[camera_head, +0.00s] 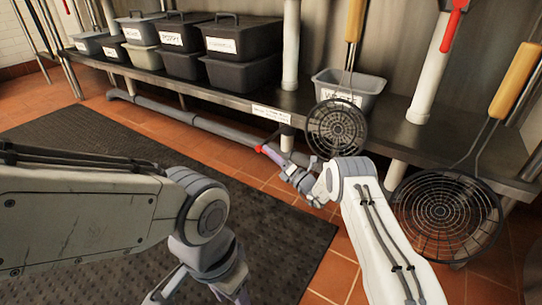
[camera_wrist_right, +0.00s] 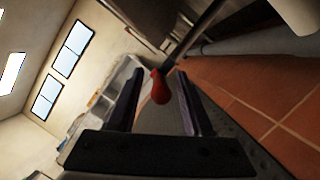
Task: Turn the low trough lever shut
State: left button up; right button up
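The low trough lever shows as a small red handle (camera_head: 262,148) at the end of a grey pipe (camera_head: 190,117) below the shelf edge. In the right wrist view the red handle (camera_wrist_right: 160,88) lies between the two finger lines, near the tips. My right gripper (camera_head: 272,154) reaches it from the right; in the right wrist view its fingers (camera_wrist_right: 160,95) stand apart with gaps beside the handle. I cannot tell whether a finger touches it. My left gripper (camera_head: 188,292) is low at the bottom edge, partly cut off, its opening unclear.
A metal shelf (camera_head: 215,97) carries several lidded tubs and a grey bin (camera_head: 350,88). Two wire skimmers, one round (camera_head: 336,128) and one larger (camera_head: 447,215), hang at the right near my right arm. Another red lever (camera_head: 453,25) is high up. A dark mat (camera_head: 90,135) covers the floor.

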grip_shut()
jog(key=shift+d, duration=0.1)
dwell(1.2)
